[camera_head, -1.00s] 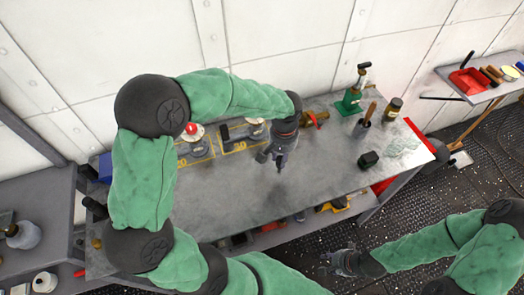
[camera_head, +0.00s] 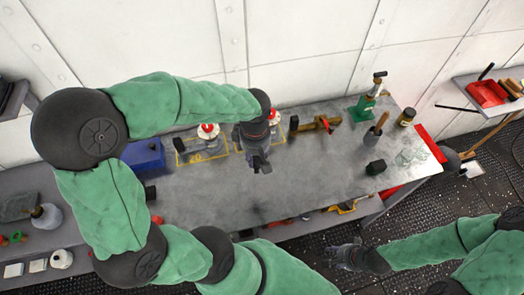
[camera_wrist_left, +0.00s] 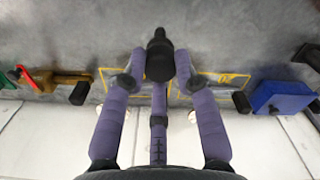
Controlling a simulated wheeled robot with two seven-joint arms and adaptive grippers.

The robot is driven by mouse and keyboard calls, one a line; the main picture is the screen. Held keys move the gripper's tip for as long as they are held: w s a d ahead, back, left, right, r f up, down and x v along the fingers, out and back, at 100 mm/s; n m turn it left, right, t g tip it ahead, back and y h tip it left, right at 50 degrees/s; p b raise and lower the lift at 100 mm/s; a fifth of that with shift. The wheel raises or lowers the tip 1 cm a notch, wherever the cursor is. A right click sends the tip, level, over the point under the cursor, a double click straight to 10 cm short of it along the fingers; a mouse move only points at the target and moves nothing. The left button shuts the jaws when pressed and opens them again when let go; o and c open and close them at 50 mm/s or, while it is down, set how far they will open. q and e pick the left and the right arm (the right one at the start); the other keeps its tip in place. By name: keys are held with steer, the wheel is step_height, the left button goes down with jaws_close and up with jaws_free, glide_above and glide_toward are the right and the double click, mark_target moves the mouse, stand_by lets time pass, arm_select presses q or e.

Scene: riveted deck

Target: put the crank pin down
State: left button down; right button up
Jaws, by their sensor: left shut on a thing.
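The crank pin is a dark stepped cylinder with a narrow tip; in the left wrist view the crank pin (camera_wrist_left: 159,60) sits between the fingers. My left gripper (camera_head: 259,158) is shut on it above the bench, in front of the yellow-outlined areas (camera_head: 210,157) at the back. It also shows in the left wrist view (camera_wrist_left: 160,72). In the head view the pin is hard to tell from the dark fingers. My right gripper (camera_head: 348,256) is away from the bench front, low at the right; its fingers are too small to read.
Red-capped fixtures (camera_head: 208,131) stand at the back of the grey bench (camera_head: 225,205). A brass-coloured valve (camera_head: 318,124), green tool (camera_head: 362,108), brush holder (camera_head: 373,138), jar (camera_head: 407,117) and dark block (camera_head: 376,167) are to the right. A blue box (camera_head: 143,155) is left. The bench's front middle is clear.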

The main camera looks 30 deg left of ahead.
arm_select(q)
steer(key=w+a+f+b, duration=0.1)
steer(key=w+a+f, duration=0.4)
steer(key=w+f, duration=0.3)
step_height(320, 180, down, 3)
steer(key=shift+w+a+f+b, duration=0.1)
steer(key=shift+w+a+b, duration=0.1)
steer(key=shift+b, duration=0.1)
steer(key=shift+f, duration=0.1)
steer(key=c, duration=0.9)
jaws_free()
steer(key=shift+c, duration=0.2)
